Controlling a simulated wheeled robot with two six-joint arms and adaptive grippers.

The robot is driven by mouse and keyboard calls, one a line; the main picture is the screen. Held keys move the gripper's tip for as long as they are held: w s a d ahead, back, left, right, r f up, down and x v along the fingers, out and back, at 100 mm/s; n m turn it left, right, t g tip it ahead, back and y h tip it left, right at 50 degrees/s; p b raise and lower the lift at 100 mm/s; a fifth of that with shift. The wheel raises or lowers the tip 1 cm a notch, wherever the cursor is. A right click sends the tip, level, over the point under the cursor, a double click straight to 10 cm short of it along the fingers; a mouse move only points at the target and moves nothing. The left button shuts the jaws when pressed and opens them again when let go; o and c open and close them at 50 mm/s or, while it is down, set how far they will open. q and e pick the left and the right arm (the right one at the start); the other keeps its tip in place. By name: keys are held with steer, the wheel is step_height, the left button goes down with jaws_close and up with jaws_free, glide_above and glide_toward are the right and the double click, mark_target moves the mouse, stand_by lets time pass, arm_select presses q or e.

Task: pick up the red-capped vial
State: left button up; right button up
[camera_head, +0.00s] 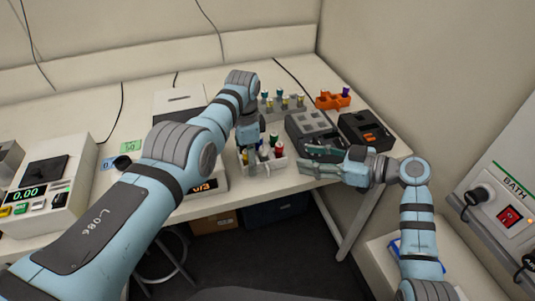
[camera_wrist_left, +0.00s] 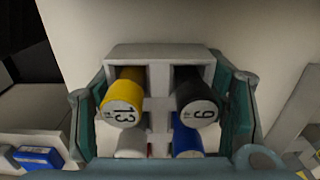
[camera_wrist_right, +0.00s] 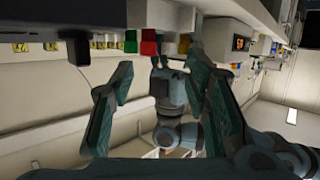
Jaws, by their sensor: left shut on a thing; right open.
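The red-capped vial (camera_head: 279,152) stands in the small white rack (camera_head: 262,172) near the table's front edge. A red cap (camera_wrist_right: 148,48) also shows in the right wrist view, beside a green one. My left gripper (camera_head: 248,143) is shut on the white rack; its fingers press the rack's two sides in the left wrist view (camera_wrist_left: 165,110). That view shows yellow, black and blue caps, plus a pale cap with some red, partly hidden. My right gripper (camera_head: 312,160) is open and empty, just right of the rack, its fingers pointing left towards it.
A grey rack (camera_head: 290,105) with several vials and an orange rack (camera_head: 331,101) stand behind. A grey device (camera_head: 312,130) and a black device (camera_head: 364,131) stand close behind my right gripper. A scale (camera_head: 215,185) is left of the rack.

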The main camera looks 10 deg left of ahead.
mark_target(279, 154)
steer(key=s+d+f+m+t+y, duration=0.2)
steer(key=d+t, duration=0.1)
steer(key=shift+m+t, duration=0.3)
steer(key=shift+t, duration=0.1)
steer(key=x, duration=1.1)
steer(key=shift+w+a+f, duration=0.1)
steer(key=shift+w+f, duration=0.1)
steer(key=shift+f, duration=0.1)
steer(key=c, duration=0.9)
